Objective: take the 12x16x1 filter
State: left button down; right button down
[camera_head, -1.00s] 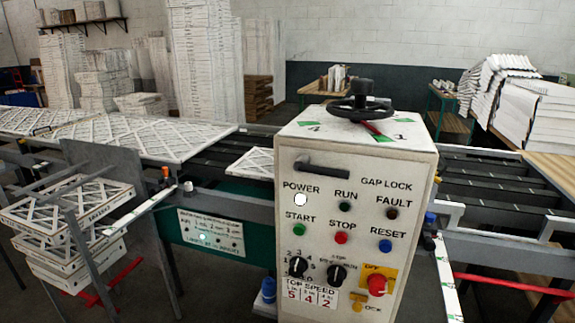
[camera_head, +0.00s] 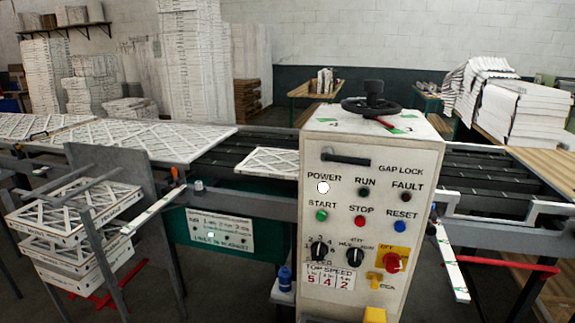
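Several white-framed filters with lattice faces are in view, but I cannot read a 12x16x1 marking on any of them. A stack of smaller filters (camera_head: 72,212) sits in a metal rack at the left, with printing on the frame edges too small to read. Large filters (camera_head: 150,137) lie flat on the conveyor at the left. A smaller filter (camera_head: 268,161) lies on the conveyor, partly hidden behind the control box. Neither of my grippers shows in the head view.
A white control box (camera_head: 368,210) with buttons and a black handwheel (camera_head: 372,105) stands in front of the conveyor (camera_head: 480,180). Tall filter stacks (camera_head: 195,75) stand at the back. White boxes (camera_head: 520,115) pile on a bench at the right. A red bar (camera_head: 505,263) is at lower right.

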aim_at(264, 162)
jog(key=z, duration=0.55)
jog(key=j+z, duration=0.35)
jog(key=i+j+z, duration=0.1)
jog(key=z, duration=0.3)
jog(key=j+z, duration=0.55)
jog(key=j, duration=0.35)
jog(key=k+j+z, duration=0.2)
jog(key=j, duration=0.3)
